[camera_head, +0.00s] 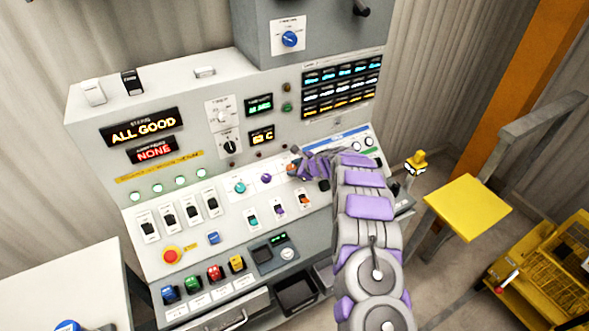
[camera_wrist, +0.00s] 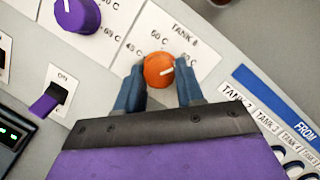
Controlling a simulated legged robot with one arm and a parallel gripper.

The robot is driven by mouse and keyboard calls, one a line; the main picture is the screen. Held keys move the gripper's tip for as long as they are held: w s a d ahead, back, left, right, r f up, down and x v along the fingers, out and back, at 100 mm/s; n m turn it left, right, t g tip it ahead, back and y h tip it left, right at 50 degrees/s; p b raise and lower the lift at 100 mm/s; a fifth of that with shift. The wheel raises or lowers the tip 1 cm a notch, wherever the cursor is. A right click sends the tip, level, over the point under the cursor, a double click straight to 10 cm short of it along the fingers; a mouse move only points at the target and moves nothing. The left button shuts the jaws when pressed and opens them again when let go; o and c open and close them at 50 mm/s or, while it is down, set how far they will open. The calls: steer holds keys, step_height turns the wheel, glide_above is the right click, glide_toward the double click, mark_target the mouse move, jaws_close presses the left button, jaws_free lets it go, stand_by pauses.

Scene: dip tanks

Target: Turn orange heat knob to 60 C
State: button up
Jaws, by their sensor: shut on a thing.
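The orange heat knob (camera_wrist: 158,71) sits on a white panel plate marked TANK 4 or similar, with temperature marks around it. Its white pointer line aims right and slightly up in the wrist view, toward a mark partly hidden by the right finger. A mark that looks like 60 C or 50 C stands above the knob, and 45 C at its upper left. My gripper (camera_wrist: 160,67) is shut on the knob, one blue finger on each side. In the head view my gripper (camera_head: 297,167) is at the console, covering most of the knob.
A purple knob (camera_wrist: 77,14) and a purple switch (camera_wrist: 45,105) lie left of the gripper. A teal knob (camera_head: 240,187) is farther left. A red emergency button (camera_head: 172,256) is at the lower left. A yellow stool (camera_head: 468,207) stands right of the console.

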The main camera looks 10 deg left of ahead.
steer(key=o, duration=1)
steer(key=shift+o, duration=0.2)
steer(key=p+v, duration=0.1)
steer(key=v, duration=1.6)
steer(key=shift+s, duration=0.2)
steer(key=shift+d+r, duration=0.1)
